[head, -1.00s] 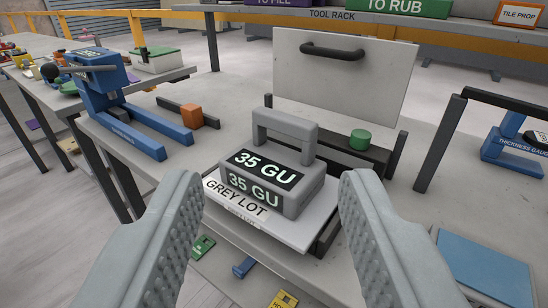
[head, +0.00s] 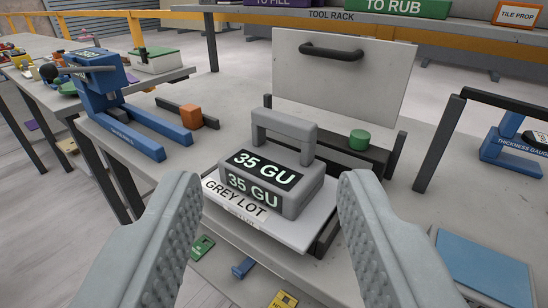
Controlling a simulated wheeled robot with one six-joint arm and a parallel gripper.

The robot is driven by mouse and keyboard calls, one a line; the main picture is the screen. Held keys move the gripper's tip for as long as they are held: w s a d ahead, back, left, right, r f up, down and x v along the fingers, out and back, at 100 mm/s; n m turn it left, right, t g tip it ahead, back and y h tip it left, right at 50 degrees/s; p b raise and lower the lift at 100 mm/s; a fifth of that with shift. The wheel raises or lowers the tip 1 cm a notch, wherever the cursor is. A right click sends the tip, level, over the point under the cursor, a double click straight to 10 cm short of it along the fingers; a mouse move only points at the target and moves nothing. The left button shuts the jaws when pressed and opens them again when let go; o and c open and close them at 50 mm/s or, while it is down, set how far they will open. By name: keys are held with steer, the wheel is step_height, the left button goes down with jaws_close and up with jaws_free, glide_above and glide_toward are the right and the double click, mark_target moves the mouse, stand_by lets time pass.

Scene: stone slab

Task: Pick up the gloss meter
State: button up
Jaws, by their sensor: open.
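The gloss meter (head: 297,197) is a grey block with a raised handle on top and black labels reading "35 GU". It sits upright on a pale slab marked "GREY LOT" (head: 290,238) at the front of the table. My gripper (head: 268,185) is open and empty. Its two ridged grey fingers stand in the foreground, one to the left and one to the right of the meter in the picture. No contact with the meter shows.
Behind the meter stands an upright pale panel with a dark handle (head: 345,85). A green knob (head: 359,140) sits on a dark bar. A blue clamp-like device (head: 125,110) and orange block (head: 191,117) lie left. A thickness gauge (head: 515,145) and blue plate (head: 483,268) are right.

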steer(key=shift+o, duration=0.4)
step_height(320, 180, up, 4)
steer(key=m+g+y, duration=0.4)
steer(key=m+g, duration=1.1)
steer(key=m, duration=1)
glide_above(283, 116)
steer(key=s+d, duration=0.3)
steer(key=d, duration=0.1)
steer(key=x, duration=1.2)
steer(key=shift+d+f, duration=0.2)
steer(key=shift+d, duration=0.15)
steer(key=shift+d+x, duration=0.15)
steer(key=shift+x, duration=1.15)
steer(key=shift+d+x, duration=0.15)
steer(key=shift+x, duration=1.2)
jaws_close()
